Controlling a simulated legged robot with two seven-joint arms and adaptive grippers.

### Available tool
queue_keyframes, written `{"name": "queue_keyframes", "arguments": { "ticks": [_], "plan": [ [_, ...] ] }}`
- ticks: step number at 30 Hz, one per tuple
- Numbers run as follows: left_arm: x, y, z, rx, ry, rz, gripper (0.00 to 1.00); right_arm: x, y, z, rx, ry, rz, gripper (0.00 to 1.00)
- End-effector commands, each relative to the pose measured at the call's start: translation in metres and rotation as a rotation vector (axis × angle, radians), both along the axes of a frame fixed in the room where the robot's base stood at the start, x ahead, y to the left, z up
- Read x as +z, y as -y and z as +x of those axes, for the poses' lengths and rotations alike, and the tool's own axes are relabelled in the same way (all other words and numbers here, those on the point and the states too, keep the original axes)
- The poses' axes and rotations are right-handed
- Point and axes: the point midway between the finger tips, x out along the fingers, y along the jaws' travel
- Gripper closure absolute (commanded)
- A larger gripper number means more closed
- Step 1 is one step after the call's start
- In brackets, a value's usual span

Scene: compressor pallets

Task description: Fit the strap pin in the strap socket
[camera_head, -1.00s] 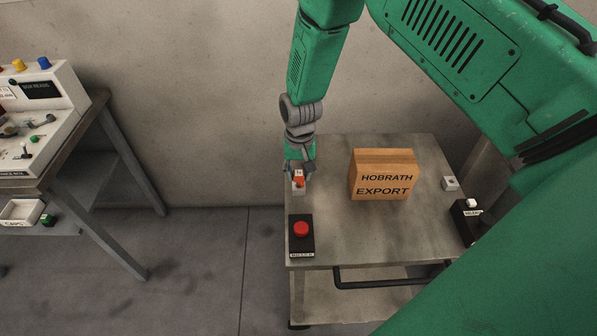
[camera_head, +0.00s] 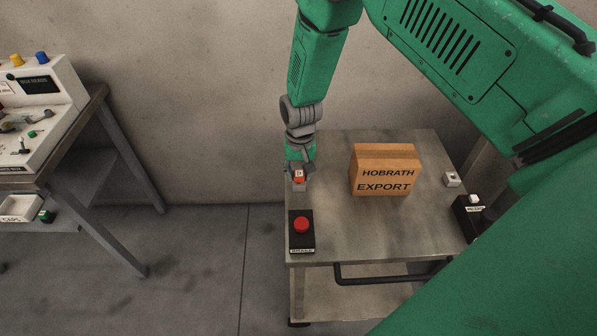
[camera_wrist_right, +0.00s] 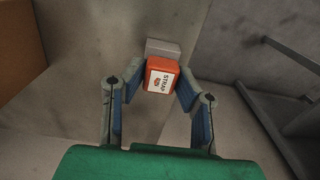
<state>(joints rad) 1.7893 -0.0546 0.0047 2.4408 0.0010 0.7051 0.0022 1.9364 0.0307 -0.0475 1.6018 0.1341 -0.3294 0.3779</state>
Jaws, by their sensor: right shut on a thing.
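The strap pin is an orange block (camera_wrist_right: 161,76) with a white label reading STRAP. My right gripper (camera_wrist_right: 160,88) is shut on it, with a blue-padded finger on each side. In the head view the orange pin (camera_head: 299,179) shows at the gripper's tip, over the left end of the metal table. A pale grey block (camera_wrist_right: 163,48), which looks like the strap socket, is right against the pin's far end in the wrist view. It shows just below the pin in the head view (camera_head: 299,187). How deep the pin sits in it is hidden. My left gripper is out of view.
On the metal table (camera_head: 345,235) are a box marked HOBRATH EXPORT (camera_head: 385,172), a red button on a black base (camera_head: 302,226), a small grey block with a dark hole (camera_head: 452,179) and a black switch box (camera_head: 468,215). A white console (camera_head: 40,110) stands at left.

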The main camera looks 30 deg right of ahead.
Motion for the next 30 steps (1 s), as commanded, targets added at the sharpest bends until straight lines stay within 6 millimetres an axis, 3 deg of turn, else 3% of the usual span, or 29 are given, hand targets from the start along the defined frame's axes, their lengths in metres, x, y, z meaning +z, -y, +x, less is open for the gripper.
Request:
{"name": "queue_keyframes", "arguments": {
  "ticks": [11, 12, 13, 23, 26, 30],
  "plan": [
    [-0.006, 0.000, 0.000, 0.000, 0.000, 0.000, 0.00, -0.010, 0.000, 0.000, 0.000, 0.000, 0.000, 1.00],
    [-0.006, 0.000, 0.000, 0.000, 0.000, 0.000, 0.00, -0.009, 0.000, 0.000, 0.000, 0.001, 0.000, 0.60],
    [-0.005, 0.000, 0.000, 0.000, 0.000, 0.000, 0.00, -0.009, 0.000, 0.000, 0.000, 0.001, 0.000, 0.50],
    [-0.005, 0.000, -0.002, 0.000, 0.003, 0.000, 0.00, -0.008, 0.000, 0.000, 0.000, 0.001, -0.001, 0.50],
    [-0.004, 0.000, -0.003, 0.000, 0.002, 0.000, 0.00, 0.000, 0.000, 0.001, 0.000, 0.002, 0.000, 0.50],
    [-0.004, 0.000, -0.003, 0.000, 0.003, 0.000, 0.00, 0.024, 0.000, 0.001, 0.000, 0.004, 0.000, 0.50]
  ]
}}
